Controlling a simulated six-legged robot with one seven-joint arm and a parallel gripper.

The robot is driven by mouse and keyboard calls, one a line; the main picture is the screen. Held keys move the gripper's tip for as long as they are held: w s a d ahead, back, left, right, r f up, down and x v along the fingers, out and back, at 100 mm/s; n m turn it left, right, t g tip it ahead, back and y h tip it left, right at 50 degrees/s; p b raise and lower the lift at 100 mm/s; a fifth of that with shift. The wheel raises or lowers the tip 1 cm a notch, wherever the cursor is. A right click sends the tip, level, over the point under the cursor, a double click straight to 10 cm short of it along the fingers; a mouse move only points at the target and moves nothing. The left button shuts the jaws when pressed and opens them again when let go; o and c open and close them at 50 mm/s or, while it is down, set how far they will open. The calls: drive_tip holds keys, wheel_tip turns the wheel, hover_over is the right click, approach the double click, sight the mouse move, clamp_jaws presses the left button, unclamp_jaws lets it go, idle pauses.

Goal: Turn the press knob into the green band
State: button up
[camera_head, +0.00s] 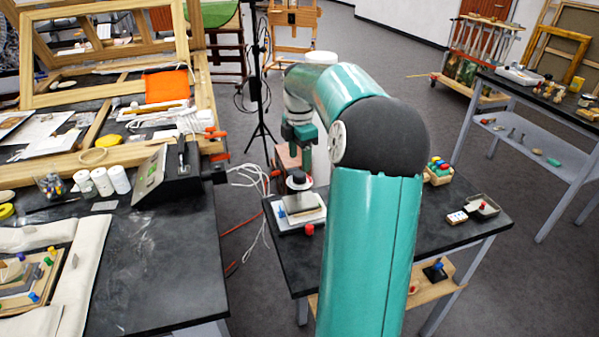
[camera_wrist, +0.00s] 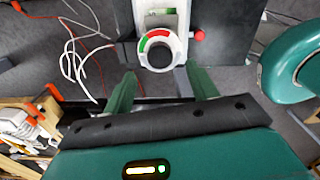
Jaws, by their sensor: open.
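The press (camera_head: 302,214) stands on the dark table in the middle of the head view, with a light base and a dark round knob (camera_head: 298,181) on top. In the wrist view the knob (camera_wrist: 159,52) shows as a dark disc with a pale rim. A coloured arc (camera_wrist: 156,34) with red and green parts curves around its far side. I cannot make out a pointer on the knob. My gripper (camera_wrist: 161,84) is open and empty. Its two green fingers are spread on the near side of the knob, apart from it in the picture.
A small red knob (camera_wrist: 198,35) sticks out at the press's right side. White cables (camera_wrist: 75,45) lie left of the press. In the head view, a crowded bench (camera_head: 150,270) stands at left, and a small tray (camera_head: 483,206) lies on the table's right side.

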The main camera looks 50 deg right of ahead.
sight(299, 174)
wheel_tip(299, 174, down, 6)
drive_tip(key=shift+r, duration=0.15)
drive_tip(key=c, duration=1)
